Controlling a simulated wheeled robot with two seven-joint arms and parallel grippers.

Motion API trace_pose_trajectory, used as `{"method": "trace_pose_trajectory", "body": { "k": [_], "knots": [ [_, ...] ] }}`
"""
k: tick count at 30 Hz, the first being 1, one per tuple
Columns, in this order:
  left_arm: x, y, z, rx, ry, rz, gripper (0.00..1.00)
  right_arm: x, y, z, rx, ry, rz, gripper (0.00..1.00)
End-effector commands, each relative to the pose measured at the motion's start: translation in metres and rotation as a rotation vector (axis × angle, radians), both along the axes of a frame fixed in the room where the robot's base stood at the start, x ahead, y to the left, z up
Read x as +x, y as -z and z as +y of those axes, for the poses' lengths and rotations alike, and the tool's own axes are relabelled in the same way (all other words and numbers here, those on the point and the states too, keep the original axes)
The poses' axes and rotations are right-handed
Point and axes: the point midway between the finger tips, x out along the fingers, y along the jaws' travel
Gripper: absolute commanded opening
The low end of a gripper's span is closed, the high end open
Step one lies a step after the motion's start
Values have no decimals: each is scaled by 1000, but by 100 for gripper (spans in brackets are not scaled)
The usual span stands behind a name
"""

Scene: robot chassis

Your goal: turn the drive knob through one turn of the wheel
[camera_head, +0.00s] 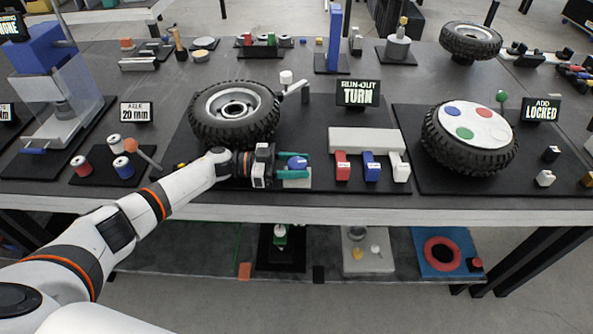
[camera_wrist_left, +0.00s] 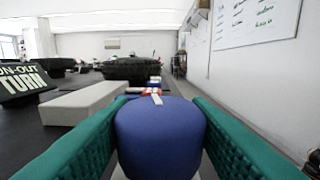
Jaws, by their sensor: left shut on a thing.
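The blue drive knob (camera_head: 297,162) sits on a pale base at the front edge of the run-out station's dark mat. My left gripper (camera_head: 294,171) reaches it from the left, with green fingers on either side of the knob. In the left wrist view the blue knob (camera_wrist_left: 160,138) fills the space between the two green fingers, which are shut on it. A short white mark shows on the top of the knob. The wheel (camera_head: 234,113), a black tyre on a grey rim, lies just behind my left wrist. My right gripper is not in view.
A sign reading "RUN-OUT TURN" (camera_head: 358,93) stands behind the knob. A pale block (camera_head: 366,140) with red, blue and white pieces is to the right. Another wheel (camera_head: 470,137) with coloured discs lies further right. The table's front edge is close below my left gripper.

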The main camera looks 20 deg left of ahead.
Motion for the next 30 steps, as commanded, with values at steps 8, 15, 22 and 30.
{"method": "trace_pose_trajectory", "body": {
  "k": [8,15,22,30],
  "knots": [
    [0,0,-1,0,27,1,21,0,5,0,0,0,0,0],
    [0,0,-1,-1,28,1,21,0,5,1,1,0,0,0],
    [0,0,-1,-1,27,1,65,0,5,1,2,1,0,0],
    [0,-3,-1,0,27,-1,65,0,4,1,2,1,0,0]
  ]
}}
